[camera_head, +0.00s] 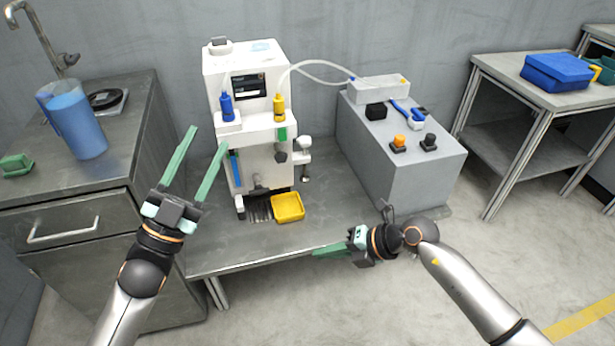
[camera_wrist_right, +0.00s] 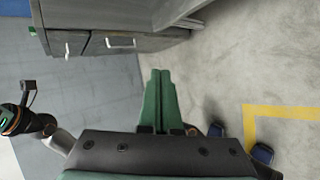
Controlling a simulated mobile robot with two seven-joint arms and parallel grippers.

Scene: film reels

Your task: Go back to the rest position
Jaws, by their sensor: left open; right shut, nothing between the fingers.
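My left gripper (camera_head: 193,162) has its two long green fingers spread wide, with nothing between them. It is raised in front of the left side of the white machine (camera_head: 245,80). My right gripper (camera_head: 332,250) is near the front edge of the low grey table (camera_head: 225,258), pointing left, with its fingers together and nothing held. In the right wrist view its green fingers (camera_wrist_right: 160,100) lie side by side above the bare floor.
A blue-filled jug (camera_head: 75,120) and a green block (camera_head: 16,165) stand on the left cabinet. A yellow tray (camera_head: 288,207) lies before the machine. A grey box (camera_head: 400,165) stands right of it. A blue case (camera_head: 557,72) rests on the right table. The front right floor is clear.

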